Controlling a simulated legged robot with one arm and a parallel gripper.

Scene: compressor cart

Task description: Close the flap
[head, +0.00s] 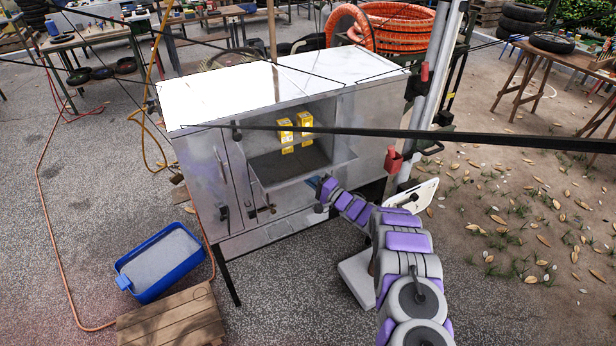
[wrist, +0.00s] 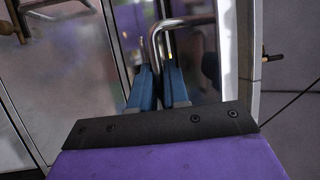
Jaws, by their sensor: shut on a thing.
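The grey metal cabinet (head: 207,175) has an open compartment in its front, with yellow-and-white boxes (head: 294,132) inside. The flap (head: 318,168) appears lowered at the compartment's lower front, sticking out; its exact angle is hard to tell. My gripper (head: 321,188) is at the flap's right front side, reached from the lower right. In the wrist view, my gripper's blue fingers (wrist: 158,82) are shut on a bent metal bar handle (wrist: 155,45). The fingertips partly hide the handle, and in the head view the handle is too small to make out.
A blue tub (head: 128,280) and a wooden pallet (head: 172,318) lie on the ground at front left. A pole with a red holder (head: 393,160) stands right of the cabinet. A dark strap (head: 480,138) crosses the view. An orange hose (head: 62,255) runs along the left ground.

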